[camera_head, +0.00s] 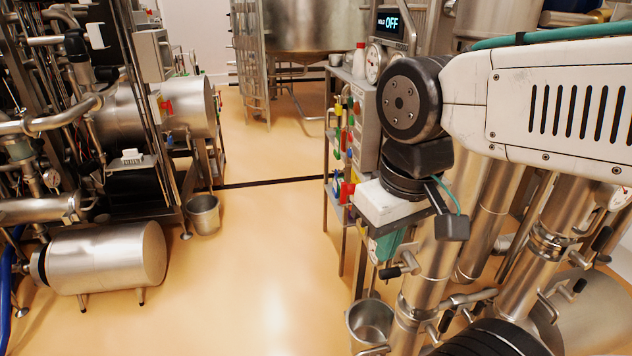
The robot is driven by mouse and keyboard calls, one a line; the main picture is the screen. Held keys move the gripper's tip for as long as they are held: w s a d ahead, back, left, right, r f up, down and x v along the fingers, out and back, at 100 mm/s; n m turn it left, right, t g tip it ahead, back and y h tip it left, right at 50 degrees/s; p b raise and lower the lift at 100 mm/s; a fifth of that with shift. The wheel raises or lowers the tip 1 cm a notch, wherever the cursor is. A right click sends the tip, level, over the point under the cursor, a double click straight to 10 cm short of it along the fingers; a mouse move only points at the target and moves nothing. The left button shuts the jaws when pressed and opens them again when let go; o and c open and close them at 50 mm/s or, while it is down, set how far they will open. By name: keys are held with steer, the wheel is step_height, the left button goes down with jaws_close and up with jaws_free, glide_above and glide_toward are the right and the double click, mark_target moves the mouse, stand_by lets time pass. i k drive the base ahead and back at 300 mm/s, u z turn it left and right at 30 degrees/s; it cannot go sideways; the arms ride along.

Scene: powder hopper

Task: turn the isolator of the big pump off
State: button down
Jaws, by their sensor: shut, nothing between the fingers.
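A large steel motor-like cylinder (105,258) lies on the floor at the lower left. Another steel cylinder (190,106) sits behind it in the pipework. I cannot tell which is the big pump. A small red and yellow fitting (163,105) shows beside the rear cylinder. Red and yellow parts (346,191) also show on the rack in the centre. Either could be an isolator; their handle positions are too small to read.
The orange floor (265,240) is clear in the middle. A steel bucket (203,214) stands at left, another (370,322) at lower centre. A display (390,24) reads "HOLD OFF". Thick steel pipes (555,225) crowd the right. A tank (318,25) stands behind.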

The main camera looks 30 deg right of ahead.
mark_target(346, 188)
steer(key=z, duration=2.55)
steer(key=k, duration=0.75)
steer(key=u, duration=1.65)
